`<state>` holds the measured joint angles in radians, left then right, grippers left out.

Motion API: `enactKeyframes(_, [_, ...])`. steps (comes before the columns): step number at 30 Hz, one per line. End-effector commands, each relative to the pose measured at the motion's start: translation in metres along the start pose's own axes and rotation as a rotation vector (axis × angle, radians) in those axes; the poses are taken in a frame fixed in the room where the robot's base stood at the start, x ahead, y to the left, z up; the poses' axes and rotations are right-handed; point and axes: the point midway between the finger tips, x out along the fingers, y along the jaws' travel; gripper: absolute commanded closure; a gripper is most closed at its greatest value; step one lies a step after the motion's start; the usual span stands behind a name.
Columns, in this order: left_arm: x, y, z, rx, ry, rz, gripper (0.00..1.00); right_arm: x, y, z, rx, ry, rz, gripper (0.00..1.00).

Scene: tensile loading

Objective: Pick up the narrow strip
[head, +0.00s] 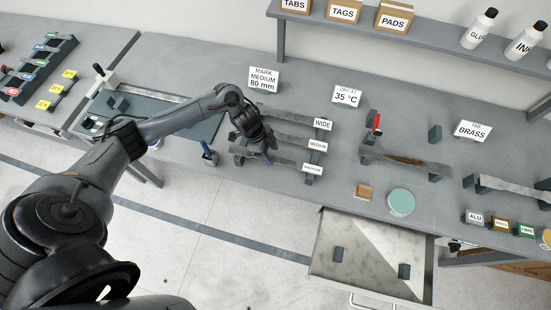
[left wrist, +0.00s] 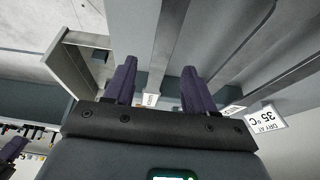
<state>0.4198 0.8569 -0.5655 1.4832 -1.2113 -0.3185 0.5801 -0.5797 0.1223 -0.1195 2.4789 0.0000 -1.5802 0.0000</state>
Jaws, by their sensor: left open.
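Three strips lie side by side on a dark rack on the bench, with tags reading WIDE (head: 322,124), MEDIUM (head: 318,146) and a front one too small to read surely. The front strip, seemingly the narrow strip (head: 290,162), lies nearest the bench's front edge. My left gripper (head: 267,157) points down over the front part of the rack and hides part of the strips. In the left wrist view the purple fingers (left wrist: 157,78) are apart, with a strip (left wrist: 166,40) running through the view between them. Contact cannot be told. My right gripper is out of view.
A red-handled tool (head: 376,122) stands right of the rack, near a grey strip on supports (head: 405,160). A sign reading 35 °C (head: 346,95) stands behind. An open metal drawer (head: 370,255) juts out below the bench front. A shelf (head: 400,38) runs along the back.

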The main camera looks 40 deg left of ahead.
Motion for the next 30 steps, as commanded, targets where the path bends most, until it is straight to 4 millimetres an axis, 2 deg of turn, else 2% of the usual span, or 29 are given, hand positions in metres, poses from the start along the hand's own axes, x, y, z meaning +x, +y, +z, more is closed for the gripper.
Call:
enactKeyframes(3, [0.014,0.0,0.0,-0.001,0.001,0.002,0.45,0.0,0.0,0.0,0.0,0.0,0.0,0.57])
enactKeyframes(6, [0.02,0.0,0.0,-0.001,0.001,0.0,0.45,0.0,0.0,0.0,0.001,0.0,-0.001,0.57])
enactKeyframes(14, [0.022,0.0,0.0,0.0,0.0,-0.001,0.45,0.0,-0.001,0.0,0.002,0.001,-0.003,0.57])
enactKeyframes(17, [0.022,0.0,0.0,0.0,0.0,-0.001,0.57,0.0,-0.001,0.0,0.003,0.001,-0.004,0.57])
enactKeyframes(25, [0.022,0.0,0.0,0.0,0.0,-0.001,0.98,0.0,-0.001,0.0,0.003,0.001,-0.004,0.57])
enactKeyframes(30, [0.022,0.0,0.0,0.0,0.0,-0.001,1.0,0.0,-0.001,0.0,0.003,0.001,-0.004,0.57])
